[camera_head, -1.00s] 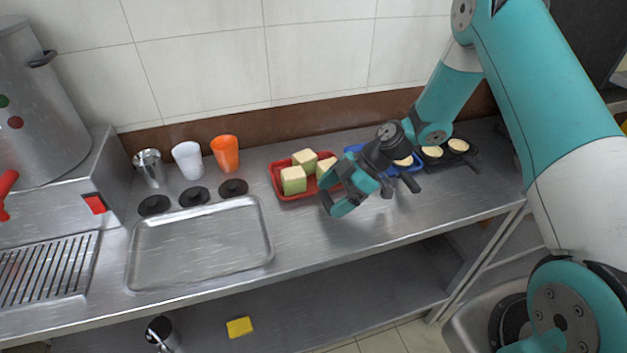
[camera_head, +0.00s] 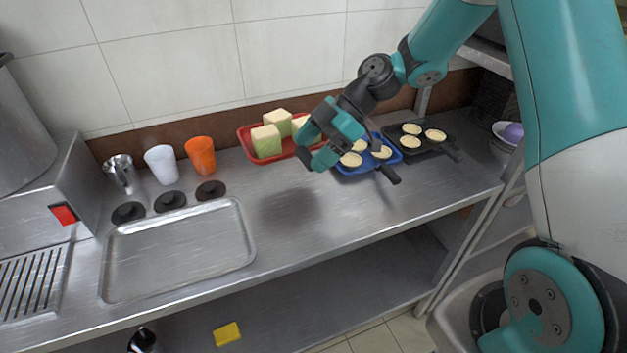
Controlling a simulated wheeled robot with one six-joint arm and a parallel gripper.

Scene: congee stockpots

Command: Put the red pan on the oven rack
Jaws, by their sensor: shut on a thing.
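The red pan (camera_head: 246,136) is tray-shaped, holds pale green-and-cream cubes (camera_head: 266,141), and is at the back of the steel counter in the head view. My gripper (camera_head: 312,155) is at its right front side, shut on the pan, apparently by its dark handle; the fingers hide part of the grip. A dark shadow on the counter below and in front suggests the pan is raised off the surface. I cannot make out an oven rack for certain in this view.
A blue pan (camera_head: 394,158) and a black pan (camera_head: 447,143), both with round pale pieces, stand to the right. An orange cup (camera_head: 201,157), white cup (camera_head: 161,165) and metal cup (camera_head: 120,171) stand left. An empty metal tray (camera_head: 112,285) lies at front left.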

